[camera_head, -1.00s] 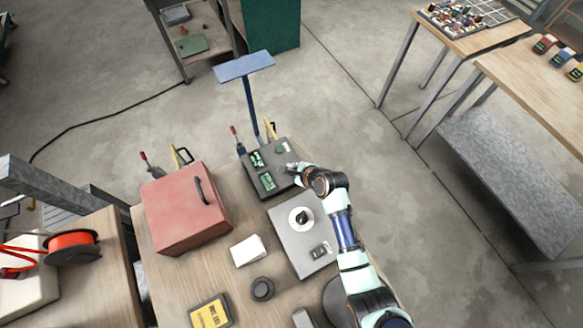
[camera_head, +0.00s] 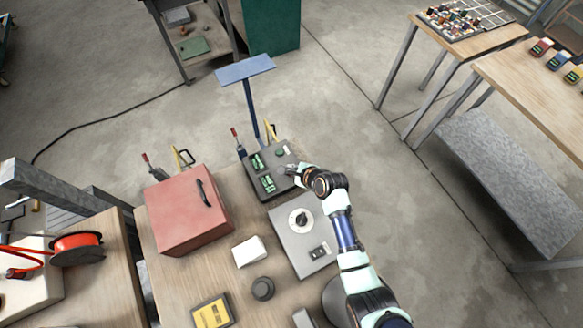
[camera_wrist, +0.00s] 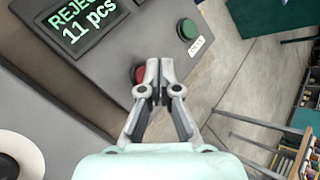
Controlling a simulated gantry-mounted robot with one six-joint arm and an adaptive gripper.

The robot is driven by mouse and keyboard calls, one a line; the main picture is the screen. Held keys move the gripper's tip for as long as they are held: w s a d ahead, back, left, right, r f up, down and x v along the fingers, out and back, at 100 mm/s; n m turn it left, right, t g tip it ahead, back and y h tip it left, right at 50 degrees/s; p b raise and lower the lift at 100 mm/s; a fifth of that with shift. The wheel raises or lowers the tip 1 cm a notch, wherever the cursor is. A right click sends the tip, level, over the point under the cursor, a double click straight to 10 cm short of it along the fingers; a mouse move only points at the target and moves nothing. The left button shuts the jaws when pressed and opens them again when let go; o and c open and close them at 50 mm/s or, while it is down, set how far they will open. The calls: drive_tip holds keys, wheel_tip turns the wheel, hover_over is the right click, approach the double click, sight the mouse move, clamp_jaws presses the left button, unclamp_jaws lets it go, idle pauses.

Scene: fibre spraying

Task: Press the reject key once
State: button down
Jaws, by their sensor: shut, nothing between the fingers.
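A dark control box (camera_head: 287,157) with green displays stands at the far end of the workbench. In the wrist view one display (camera_wrist: 84,20) reads "REJE..." and "11 pcs", its label cut off by the frame edge. A red round button (camera_wrist: 139,75) sits on the box's panel, partly hidden behind my gripper. A green round button (camera_wrist: 187,29) with a small white label is beyond it. My gripper (camera_wrist: 159,64) is shut and empty, its fingertips over or beside the red button; I cannot tell whether they touch it. My gripper (camera_head: 290,169) also shows at the box's right side in the head view.
A grey unit with a round dial (camera_head: 301,221) is close in front of the box. A red case (camera_head: 188,212) stands to the left. A white block (camera_head: 249,251) and a dark round knob (camera_head: 263,288) lie on the bench. Open floor is to the right.

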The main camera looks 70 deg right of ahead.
drive_tip(key=shift+r, duration=0.1)
wheel_tip(320, 180, up, 5)
drive_tip(key=p, duration=0.5)
drive_tip(key=shift+p, duration=0.35)
idle(0.5)
drive_tip(key=w+a+r+n+t+y+p, duration=0.1)
drive_tip(key=w+a+r+n+p, duration=0.1)
drive_tip(key=w+a+r+n, duration=0.55)
drive_tip(key=w+a+r+n+t+y+p, duration=0.15)
drive_tip(key=w+a+r+n, duration=0.35)
drive_tip(key=a+r+n, duration=0.55)
drive_tip(key=s+a+r+n+t+y+p, duration=0.1)
drive_tip(key=a+r+n+p, duration=0.1)
drive_tip(key=a+r+n, duration=0.5)
drive_tip(key=s+a+r+n+t+y+p, duration=0.1)
drive_tip(key=s+a+r+n, duration=0.1)
drive_tip(key=a+r+n, duration=0.6)
drive_tip(key=a+r, duration=0.6)
drive_tip(key=shift+a+r+p, duration=0.15)
drive_tip(key=shift+r+p, duration=0.05)
drive_tip(key=shift+p, duration=0.2)
